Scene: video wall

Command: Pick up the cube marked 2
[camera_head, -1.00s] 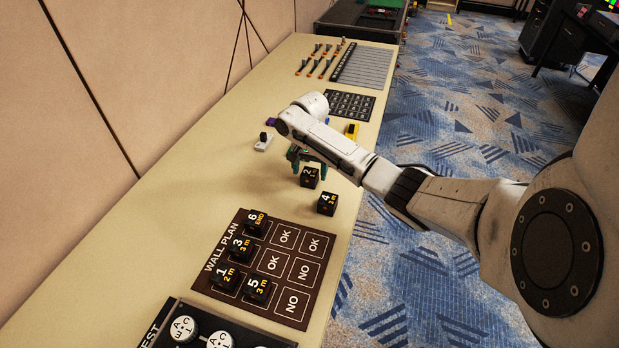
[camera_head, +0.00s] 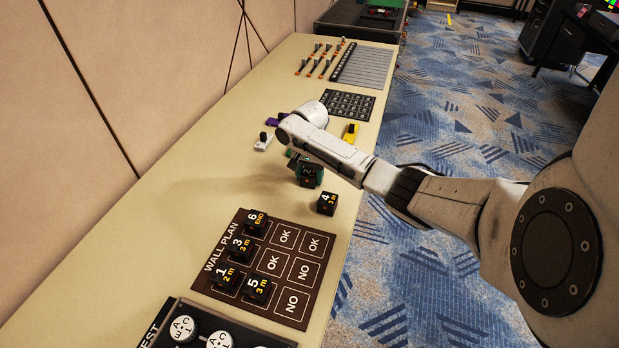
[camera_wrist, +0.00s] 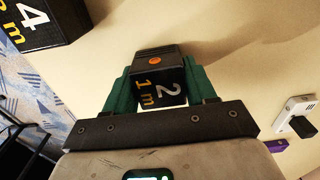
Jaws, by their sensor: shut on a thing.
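The black cube marked 2 (camera_wrist: 158,86) sits between the two green fingers of my gripper (camera_wrist: 160,88) in the wrist view. The fingers press on its two sides, and its face reads 2 and 1 m. In the head view the same cube (camera_head: 310,180) is partly covered by the gripper (camera_head: 307,170). It is at or very near the table surface; I cannot tell whether it touches. The cube marked 4 (camera_head: 327,204) stands apart, just nearer on the table, and shows at the upper left of the wrist view (camera_wrist: 40,22).
The WALL PLAN board (camera_head: 284,308) with cubes 6, 3, 1 and 5 lies in front. A white device (camera_head: 263,142), a purple thing (camera_head: 274,122) and a yellow thing (camera_head: 351,133) lie around the arm. The table's left middle is clear.

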